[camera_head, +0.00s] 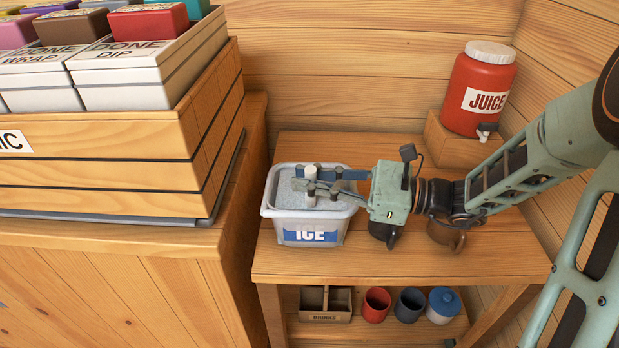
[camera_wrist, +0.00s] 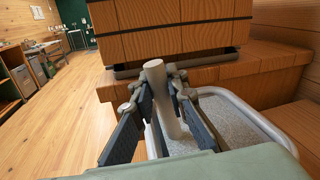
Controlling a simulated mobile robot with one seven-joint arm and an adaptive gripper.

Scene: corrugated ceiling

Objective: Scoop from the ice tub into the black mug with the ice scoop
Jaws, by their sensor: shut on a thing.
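The ice tub (camera_head: 313,236), a pale translucent bin with a blue ICE label, stands on the wooden table; its rim (camera_wrist: 272,128) shows in the wrist view. My gripper (camera_head: 318,184) reaches over the tub from the right and is shut on the ice scoop's pale, upright handle (camera_head: 310,173). The handle (camera_wrist: 163,95) stands between the fingers in the wrist view. The scoop's lower end is hidden, so I cannot tell how deep it sits in the grey ice (camera_head: 287,190). A dark mug (camera_head: 384,232), apparently the black mug, shows partly beneath my wrist.
A brown mug (camera_head: 447,235) is partly covered by my arm. A red juice dispenser (camera_head: 478,92) stands on a wooden block at the back right. A wooden crate of boxes (camera_head: 130,140) rises at left. The lower shelf holds a red mug (camera_head: 376,307) and other containers. The table front is clear.

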